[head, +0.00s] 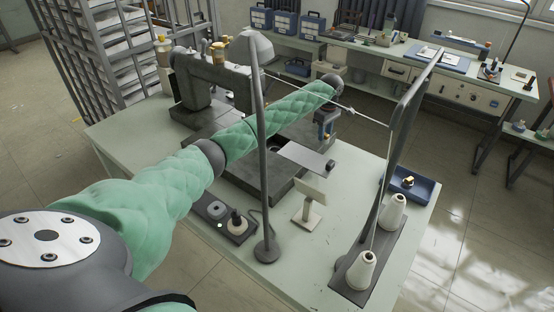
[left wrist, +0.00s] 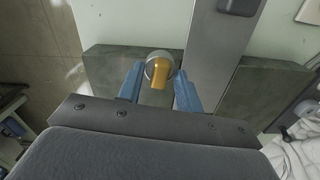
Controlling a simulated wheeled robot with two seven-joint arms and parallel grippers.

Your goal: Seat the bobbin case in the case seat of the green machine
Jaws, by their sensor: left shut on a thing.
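The green machine (head: 195,85) looks dark grey-green and stands on the pale table, its flat bed (head: 255,178) towards me. A light metal plate (head: 305,158) sticks out to the right from the bed. My left gripper (head: 326,136) points down above the table, beyond that plate, at the far right side of the bed. In the left wrist view its blue fingers (left wrist: 158,90) are shut on the bobbin case (left wrist: 159,70), a small round silver piece with a yellow-orange part. The case seat is not clearly visible; my left arm hides part of the machine.
A thin post (head: 262,150) and a grey thread stand (head: 385,215) with white cones rise at the front. A blue tray (head: 422,190) holding a small dark and yellow item lies at the right edge. A small white stand (head: 307,212) sits in front of the bed.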

